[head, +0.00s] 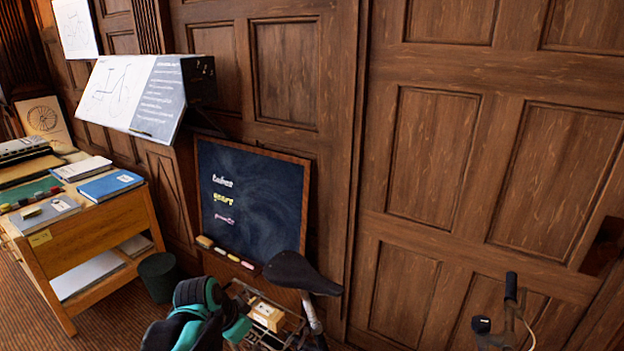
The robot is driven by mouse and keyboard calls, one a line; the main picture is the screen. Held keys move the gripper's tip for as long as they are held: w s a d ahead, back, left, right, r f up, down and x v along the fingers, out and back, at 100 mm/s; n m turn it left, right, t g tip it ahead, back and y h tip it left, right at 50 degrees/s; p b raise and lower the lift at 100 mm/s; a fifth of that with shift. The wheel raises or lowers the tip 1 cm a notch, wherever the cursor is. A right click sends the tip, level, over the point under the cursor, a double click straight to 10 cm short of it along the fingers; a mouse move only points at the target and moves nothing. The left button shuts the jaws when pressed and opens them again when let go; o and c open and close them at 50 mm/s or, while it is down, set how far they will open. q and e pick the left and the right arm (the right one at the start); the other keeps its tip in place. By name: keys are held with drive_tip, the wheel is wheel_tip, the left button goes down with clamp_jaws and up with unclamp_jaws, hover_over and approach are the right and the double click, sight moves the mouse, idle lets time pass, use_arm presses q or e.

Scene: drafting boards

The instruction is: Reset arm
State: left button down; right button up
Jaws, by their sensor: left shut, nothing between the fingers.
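My left gripper (234,324), black and teal, is at the bottom of the head view, left of the bicycle saddle (300,273). It is shut with nothing held, and its lower part runs toward the bottom edge. It overlaps a wire basket (290,325) with a small wooden box (267,314) in it; I cannot tell whether it touches them. My right gripper is not in view.
A chalkboard (262,232) with chalks on its ledge leans on the panelled wall behind. A wooden table (100,236) with books and a dark bin (158,277) stand left. A tilted drawing board (128,95) is above. Bicycle handlebars (511,287) are lower right.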

use_arm(q)
drive_tip(key=s+a+n+t+y, duration=0.2)
drive_tip(key=s+n, duration=0.6)
drive_tip(key=s, duration=0.7)
drive_tip(key=shift+a+r+n+t+y, duration=0.25)
drive_tip(key=shift+a+t, duration=0.25)
drive_tip(key=shift+a, duration=0.35)
